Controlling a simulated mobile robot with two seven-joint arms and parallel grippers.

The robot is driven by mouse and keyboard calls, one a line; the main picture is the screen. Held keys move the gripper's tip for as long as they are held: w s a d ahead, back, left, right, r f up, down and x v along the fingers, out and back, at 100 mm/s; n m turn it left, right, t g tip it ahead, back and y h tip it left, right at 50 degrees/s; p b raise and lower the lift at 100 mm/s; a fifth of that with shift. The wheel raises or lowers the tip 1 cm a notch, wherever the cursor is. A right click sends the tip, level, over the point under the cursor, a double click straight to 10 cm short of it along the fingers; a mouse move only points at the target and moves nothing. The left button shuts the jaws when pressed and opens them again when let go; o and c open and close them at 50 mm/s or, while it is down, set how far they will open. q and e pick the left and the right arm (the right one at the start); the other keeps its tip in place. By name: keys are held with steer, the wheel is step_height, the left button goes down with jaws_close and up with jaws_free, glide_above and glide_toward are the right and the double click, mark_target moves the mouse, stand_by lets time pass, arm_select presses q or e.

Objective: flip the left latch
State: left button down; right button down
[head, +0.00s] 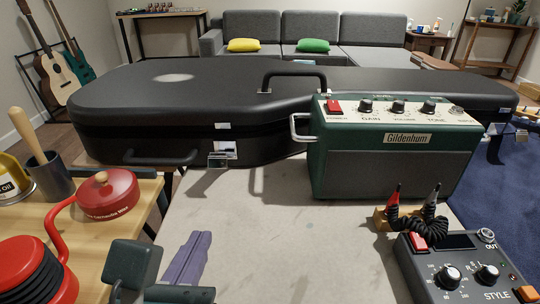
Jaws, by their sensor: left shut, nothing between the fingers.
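A closed black guitar case (110,138) lies across the far side of the bench, its front toward me. A silver latch (218,160) shows on its front, left of the amplifier; a small metal catch piece (222,126) sits above it near the lid seam. I cannot tell for sure whether the latch is fastened. Any latch farther right is hidden by the amplifier. My left gripper (205,236) is at the bottom, its purple-grey fingers shut and empty, pointing toward the case. It is nearer to me than the latch and apart from it. My right gripper is out of view.
A green amplifier (390,172) stands against the case's right front. A black STYLE unit (465,265) and coiled cable (412,222) are at lower right. A red round container (108,193) and dark cup (48,178) stand on the left wooden table. The grey bench top (265,235) between is clear.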

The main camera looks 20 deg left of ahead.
mark_target(216, 226)
arm_select(q)
steer(key=b+x, duration=0.2)
steer(key=x, duration=0.7)
steer(key=shift+b, duration=0.35)
steer(key=shift+w+a+r+p, duration=0.25)
steer(key=shift+w+r+p, duration=0.15)
steer(key=shift+w+r, duration=0.4)
steer(key=shift+w+a+r+p, duration=0.25)
steer(key=shift+w+r+p, duration=0.1)
steer(key=shift+w+r, duration=0.4)
steer(key=shift+r, duration=0.1)
